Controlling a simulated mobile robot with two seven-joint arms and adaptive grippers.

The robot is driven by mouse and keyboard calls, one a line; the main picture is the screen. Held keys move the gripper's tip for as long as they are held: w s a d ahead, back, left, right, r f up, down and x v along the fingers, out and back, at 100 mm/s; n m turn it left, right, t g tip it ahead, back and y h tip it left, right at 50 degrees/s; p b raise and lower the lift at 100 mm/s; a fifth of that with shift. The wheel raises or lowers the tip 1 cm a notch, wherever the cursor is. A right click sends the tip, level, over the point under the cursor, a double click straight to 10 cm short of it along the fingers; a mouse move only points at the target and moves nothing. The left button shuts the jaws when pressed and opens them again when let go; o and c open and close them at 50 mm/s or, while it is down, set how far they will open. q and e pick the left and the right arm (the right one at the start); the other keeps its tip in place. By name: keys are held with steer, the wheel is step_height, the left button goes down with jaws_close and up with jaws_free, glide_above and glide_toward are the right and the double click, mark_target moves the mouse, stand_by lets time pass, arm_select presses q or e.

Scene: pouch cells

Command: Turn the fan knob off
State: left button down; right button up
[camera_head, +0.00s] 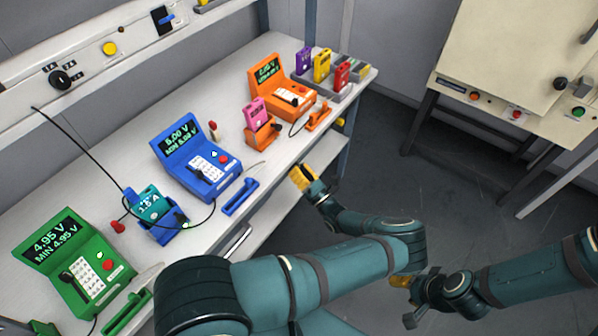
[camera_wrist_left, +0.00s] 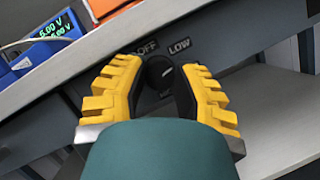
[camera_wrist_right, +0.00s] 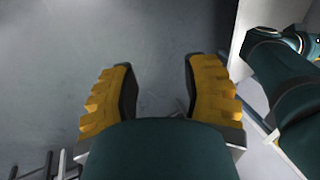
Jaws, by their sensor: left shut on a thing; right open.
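The fan knob (camera_wrist_left: 158,72) is a dark round knob on the grey front panel under the bench edge, seen in the left wrist view. In the head view my left gripper (camera_head: 304,178) is at the bench's front edge and hides the knob. My right gripper (camera_wrist_right: 160,90) is open and empty above the floor.
On the bench (camera_head: 232,108) stand a green meter (camera_head: 75,265), a blue meter (camera_head: 195,155) and an orange meter (camera_head: 280,90). A teal pouch cell (camera_head: 148,204) and a pink one (camera_head: 256,112) sit in holders. A cream cabinet (camera_head: 520,60) stands right; the floor between is clear.

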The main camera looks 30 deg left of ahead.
arm_select(q)
steer(key=n+g+b, duration=0.2)
steer(key=n+g, duration=0.1)
steer(key=n, duration=0.4)
steer(key=n+g+b, duration=0.2)
steer(key=n+g, duration=0.2)
steer(key=n, duration=0.4)
steer(key=n+g+b, duration=0.2)
steer(key=n+g, duration=0.2)
steer(key=n, duration=0.3)
steer(key=shift+w+r+n, duration=0.15)
steer(key=shift+w+n, duration=0.05)
steer(key=shift+n, duration=0.1)
steer(key=shift+a+n, duration=0.1)
steer(key=shift+n, duration=0.2)
steer(key=c, duration=0.9)
jaws_free()
steer(key=v, duration=1.2)
